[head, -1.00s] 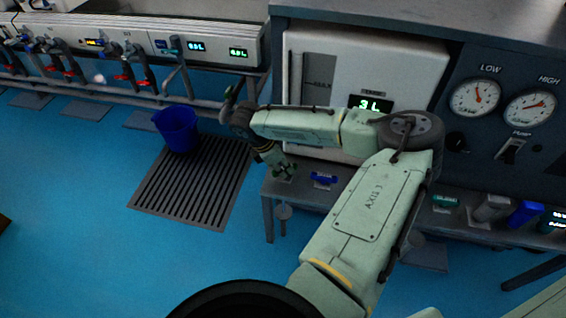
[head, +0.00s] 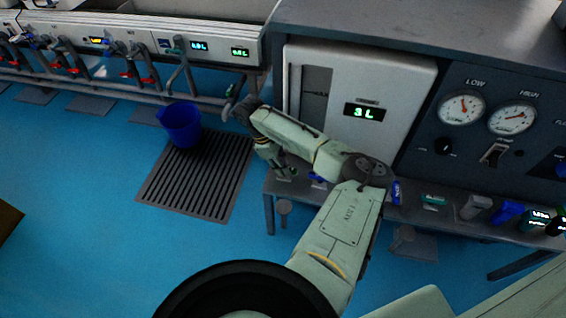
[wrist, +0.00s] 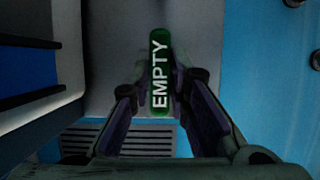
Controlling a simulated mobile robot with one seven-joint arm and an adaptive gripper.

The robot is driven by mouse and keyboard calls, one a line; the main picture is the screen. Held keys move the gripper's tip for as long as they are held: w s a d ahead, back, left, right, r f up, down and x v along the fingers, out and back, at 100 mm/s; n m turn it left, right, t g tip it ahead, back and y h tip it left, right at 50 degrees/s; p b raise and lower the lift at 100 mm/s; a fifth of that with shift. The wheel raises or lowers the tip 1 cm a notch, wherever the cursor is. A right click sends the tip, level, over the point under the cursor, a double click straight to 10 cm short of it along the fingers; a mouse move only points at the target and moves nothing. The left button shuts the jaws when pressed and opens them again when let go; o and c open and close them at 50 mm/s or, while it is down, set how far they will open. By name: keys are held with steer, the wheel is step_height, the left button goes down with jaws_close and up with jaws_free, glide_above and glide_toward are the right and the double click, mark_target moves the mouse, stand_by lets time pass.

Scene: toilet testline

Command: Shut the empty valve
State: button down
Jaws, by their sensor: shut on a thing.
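The empty valve's green handle (wrist: 160,70), marked EMPTY in white letters, stands lengthwise between my gripper's fingers in the wrist view. My gripper (wrist: 161,88) is shut on this handle, with one dark finger on each side. In the head view my gripper (head: 284,168) points down at the left end of the bench, below the white tank (head: 305,95) whose display reads 3 L. The handle is too small and too covered by the gripper to make out there.
A blue bucket (head: 180,126) stands at the top of a grey floor grate (head: 190,185). A panel with LOW (head: 461,107) and HIGH (head: 512,118) gauges is at the right. More coloured handles line the bench, including a blue one (head: 507,212). Blue floor lies open at the left.

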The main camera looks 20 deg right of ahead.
steer(key=shift+s, duration=0.1)
stand_by(0.4)
steer(key=c, duration=1.5)
jaws_free()
steer(key=v, duration=1.2)
steer(key=shift+d+r, duration=0.1)
